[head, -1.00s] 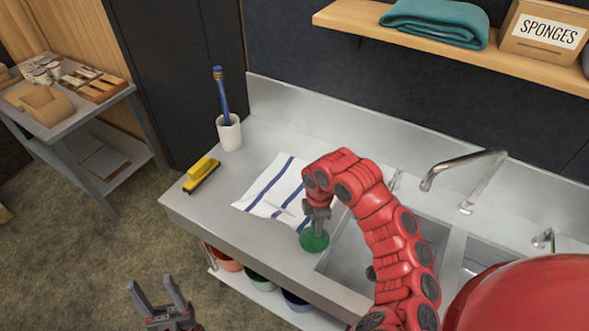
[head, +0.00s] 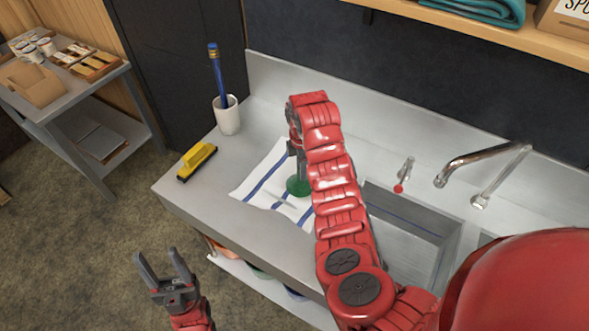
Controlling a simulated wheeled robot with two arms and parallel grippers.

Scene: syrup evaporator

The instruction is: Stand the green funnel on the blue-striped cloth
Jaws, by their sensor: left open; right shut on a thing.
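The green funnel (head: 298,187) is at the blue-striped cloth (head: 262,184), over its right part. I cannot tell whether it touches the cloth. My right gripper (head: 300,172) points down at the funnel from above and is shut on it. My red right arm hides part of the gripper, the funnel's right side and the cloth's right end. The white cloth with blue stripes lies flat on the metal counter, left of the sink. My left gripper (head: 166,266) is open and empty, low at the left, in front of the counter over the floor.
A white cup with a blue brush (head: 228,115) stands at the counter's back left. A yellow brush (head: 197,160) lies at its left edge. The sink basin (head: 410,236) and faucet (head: 480,163) are to the right.

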